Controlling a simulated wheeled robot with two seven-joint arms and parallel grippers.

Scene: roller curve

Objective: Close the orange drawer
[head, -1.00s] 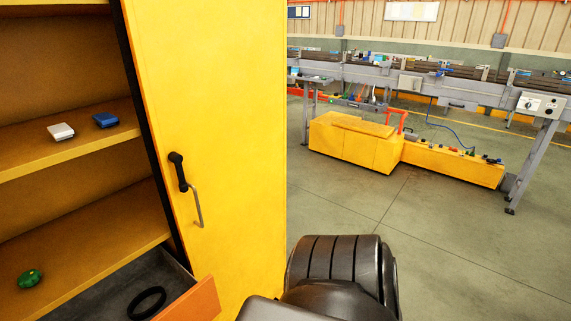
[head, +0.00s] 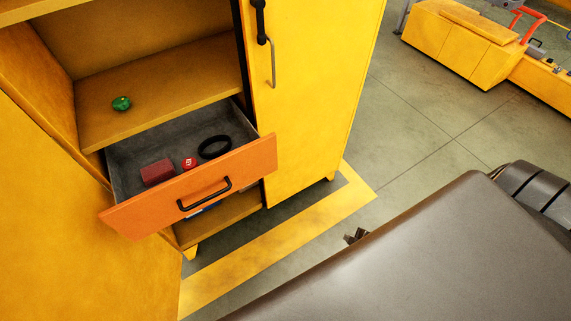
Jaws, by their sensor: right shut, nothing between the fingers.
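The orange drawer (head: 145,211) is pulled well out of the yellow cabinet in the head view, left of the middle. Its front has a black bar handle (head: 204,194). Inside lie a dark red box (head: 157,172), a small red round thing (head: 189,163) and a black ring (head: 215,147). My right gripper (head: 355,236) shows only as a small dark tip past the edge of my arm. It is shut and empty, to the right of the drawer and apart from it. My left gripper is not in view.
The right cabinet door (head: 310,100) is shut and the left door (head: 70,230) stands open, left of the drawer. A green object (head: 121,103) sits on the shelf above. A yellow floor stripe (head: 280,245) runs in front. The floor (head: 420,140) to the right is clear.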

